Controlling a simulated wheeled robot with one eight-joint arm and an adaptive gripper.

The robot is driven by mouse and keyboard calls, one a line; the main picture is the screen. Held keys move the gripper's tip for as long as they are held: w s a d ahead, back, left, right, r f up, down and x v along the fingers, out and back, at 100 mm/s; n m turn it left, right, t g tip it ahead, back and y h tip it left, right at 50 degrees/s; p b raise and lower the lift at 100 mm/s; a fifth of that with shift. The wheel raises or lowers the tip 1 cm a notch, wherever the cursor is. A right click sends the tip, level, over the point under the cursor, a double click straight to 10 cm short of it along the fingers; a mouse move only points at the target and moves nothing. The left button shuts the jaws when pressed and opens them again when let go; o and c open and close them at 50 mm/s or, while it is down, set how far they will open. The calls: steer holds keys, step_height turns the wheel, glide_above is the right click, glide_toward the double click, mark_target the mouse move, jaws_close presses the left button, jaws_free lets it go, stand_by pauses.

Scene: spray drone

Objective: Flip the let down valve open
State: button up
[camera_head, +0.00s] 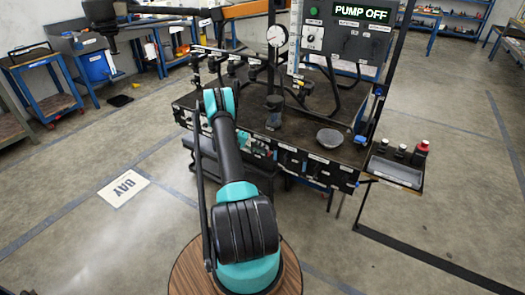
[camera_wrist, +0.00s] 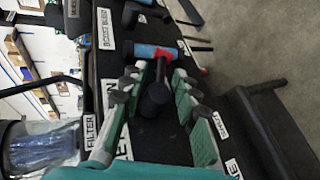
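In the wrist view my gripper (camera_wrist: 158,80) reaches over the rig with its two green, black-tipped fingers spread apart. Between the fingers is a black valve part with a round knob (camera_wrist: 154,100); contact with the fingers is not clear. A blue lever with a red patch (camera_wrist: 150,52) lies crosswise just past the fingertips. No label reading "let down" is legible, so I cannot tell for certain which part is that valve's handle.
The rig (camera_head: 345,155) carries a round gauge (camera_head: 277,36), a "PUMP OFF" display (camera_head: 361,14) and a grey bowl (camera_head: 329,138). A clear filter jar (camera_wrist: 40,145) stands left of my fingers. Bottles (camera_head: 420,152) stand on a right side shelf. The floor at left is mostly clear.

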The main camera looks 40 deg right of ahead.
steer(key=v, duration=1.1)
steer(key=shift+w+a, duration=0.15)
steer(key=shift+a, duration=0.05)
steer(key=shift+r, duration=0.1)
steer(key=shift+r, duration=0.1)
